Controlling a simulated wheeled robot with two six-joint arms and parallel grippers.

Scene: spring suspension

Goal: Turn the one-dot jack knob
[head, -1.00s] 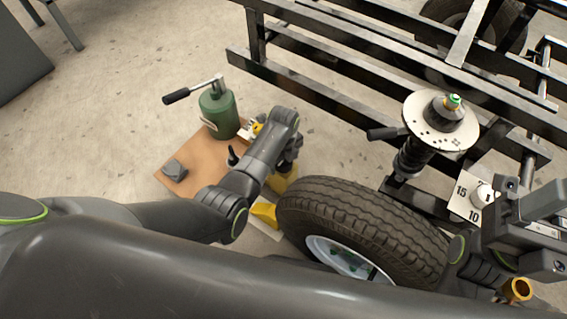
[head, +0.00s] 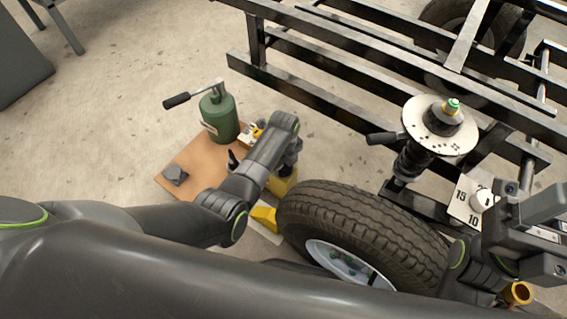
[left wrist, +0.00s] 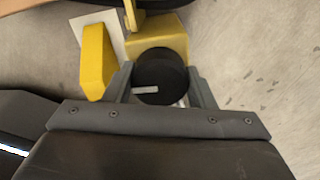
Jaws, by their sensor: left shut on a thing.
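In the left wrist view a round black knob (left wrist: 160,76) with one pale line on its face sits in front of a yellow block (left wrist: 165,32). My left gripper (left wrist: 163,86) is shut on this knob, with a finger on either side. I cannot make out a dot mark on it. In the head view the yellow jack parts (head: 263,217) stand beside the tire, partly hidden by my left arm, and the knob is hidden. My right gripper (head: 548,226) is at the right edge, beside a white dial plate; its fingers are unclear.
A large tire (head: 365,225) lies close to the right of my left arm. A green bottle jack (head: 219,117) stands on a brown board (head: 190,160). A white disc (head: 430,125) on a strut, a dial plate (head: 461,207) and a black frame (head: 330,65) fill the right.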

